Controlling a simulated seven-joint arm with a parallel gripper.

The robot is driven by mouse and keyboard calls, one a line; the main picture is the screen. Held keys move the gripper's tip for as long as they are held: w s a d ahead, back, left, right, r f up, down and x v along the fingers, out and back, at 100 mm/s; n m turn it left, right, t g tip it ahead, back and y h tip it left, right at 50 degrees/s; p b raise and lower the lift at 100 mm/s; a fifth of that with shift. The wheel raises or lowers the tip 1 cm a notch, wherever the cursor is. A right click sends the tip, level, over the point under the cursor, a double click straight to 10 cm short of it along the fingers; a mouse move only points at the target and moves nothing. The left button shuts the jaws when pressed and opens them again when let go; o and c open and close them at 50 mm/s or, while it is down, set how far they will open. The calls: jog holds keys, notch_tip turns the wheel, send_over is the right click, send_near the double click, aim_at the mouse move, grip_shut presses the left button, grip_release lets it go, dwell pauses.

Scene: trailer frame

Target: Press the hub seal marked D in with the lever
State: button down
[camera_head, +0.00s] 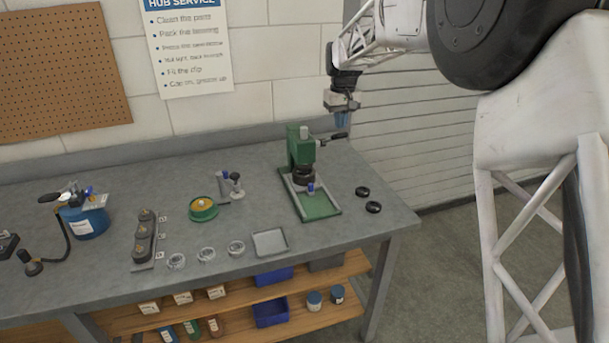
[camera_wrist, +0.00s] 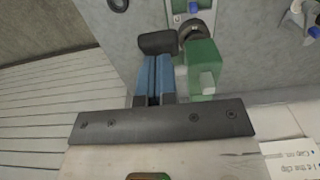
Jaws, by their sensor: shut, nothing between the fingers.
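The green lever press (camera_head: 299,150) stands on the bench, and its black lever handle (camera_head: 338,136) sticks out to the right near the top. Below its head are a dark round part (camera_head: 304,172) and a pale part; I cannot tell which is the hub seal, and no D is readable. My gripper (camera_head: 342,126) is shut and empty, its blue fingers pointing down just above the lever handle. In the wrist view, the fingertips (camera_wrist: 155,60) are close to the black handle (camera_wrist: 158,42), beside the green press body (camera_wrist: 202,62); contact cannot be told.
Two black rings (camera_head: 368,199) lie on the bench right of the press. A grey tray (camera_head: 270,242), several metal rings, a green dish (camera_head: 203,209) and a blue pot (camera_head: 86,220) stand to the left. The wall is close behind the press.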

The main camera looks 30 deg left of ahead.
jog(key=shift+w+a+r, duration=0.1)
jog(key=shift+r, duration=0.7)
jog(key=shift+w+a+r, duration=0.1)
jog(key=shift+r, duration=0.7)
jog(key=shift+s+d+r, duration=0.15)
jog(key=shift+d, duration=0.35)
jog(key=s+d+r+m, duration=0.2)
jog(key=s+d, duration=0.4)
jog(key=d, duration=0.5)
jog(key=s+d+r+m+t, duration=0.1)
jog(key=s+d+r, duration=0.1)
jog(key=s+d, duration=0.6)
jog(key=s+d+r+m, duration=0.2)
jog(key=s+d, duration=0.3)
jog(key=d, duration=0.8)
jog(key=s+d+f+m, duration=0.1)
jog(key=s+d+f, duration=0.2)
jog(key=s, duration=0.6)
jog(key=s+d+f+m+t, duration=0.1)
jog(key=s+d+f, duration=0.3)
jog(key=s+d, duration=0.4)
jog(key=s+d+f+m, duration=0.2)
jog(key=s+d, duration=0.4)
jog(key=s, duration=0.6)
jog(key=shift+d+f+t, duration=0.15)
jog(key=shift+f+t, duration=0.15)
jog(key=shift+f, duration=0.45)
